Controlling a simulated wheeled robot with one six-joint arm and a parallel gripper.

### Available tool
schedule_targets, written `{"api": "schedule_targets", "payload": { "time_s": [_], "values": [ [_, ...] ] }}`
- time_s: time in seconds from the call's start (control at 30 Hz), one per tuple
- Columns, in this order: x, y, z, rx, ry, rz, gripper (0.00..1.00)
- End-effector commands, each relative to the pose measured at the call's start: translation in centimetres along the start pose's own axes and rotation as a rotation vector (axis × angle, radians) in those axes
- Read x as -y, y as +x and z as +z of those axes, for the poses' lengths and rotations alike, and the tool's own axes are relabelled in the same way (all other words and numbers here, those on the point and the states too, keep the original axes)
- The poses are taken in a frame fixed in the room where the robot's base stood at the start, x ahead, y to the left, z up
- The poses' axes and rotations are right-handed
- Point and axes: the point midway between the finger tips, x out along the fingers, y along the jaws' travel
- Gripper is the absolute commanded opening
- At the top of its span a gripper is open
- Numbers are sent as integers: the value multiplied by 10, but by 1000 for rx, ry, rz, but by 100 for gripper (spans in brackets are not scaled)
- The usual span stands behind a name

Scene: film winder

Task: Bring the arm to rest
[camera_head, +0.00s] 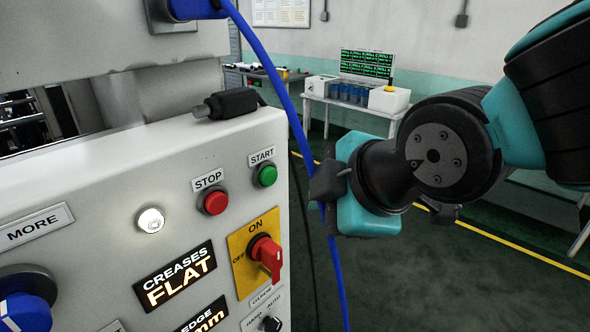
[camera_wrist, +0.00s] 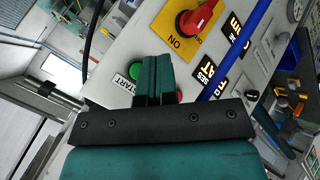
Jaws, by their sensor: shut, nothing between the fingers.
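My gripper (camera_head: 345,186) is in the air to the right of the machine's control panel, at the end of my teal and black arm. In the wrist view, its two teal fingers (camera_wrist: 153,68) are together with nothing between them. The fingers show in front of the panel in that view and partly cover the red stop button. In the head view the gripper appears clear of the panel face, and its fingertips are hard to make out.
The white control panel (camera_head: 120,190) has a red stop button (camera_head: 215,201), a green start button (camera_head: 267,175) and a red rotary switch (camera_head: 266,257). A blue cable (camera_head: 285,90) hangs close by my gripper. A white bench (camera_head: 350,105) stands behind. Floor is open at lower right.

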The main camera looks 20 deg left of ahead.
Motion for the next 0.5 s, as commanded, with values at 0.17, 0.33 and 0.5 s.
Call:
{"api": "schedule_targets", "payload": {
  "time_s": [0.17, 0.33, 0.5],
  "values": [
    [0, 0, 0, 0, 0, 0, 0],
    [4, -1, 10, 11, 44, -13, 0],
    [44, -22, 81, 102, 425, -126, 0]
  ]
}}
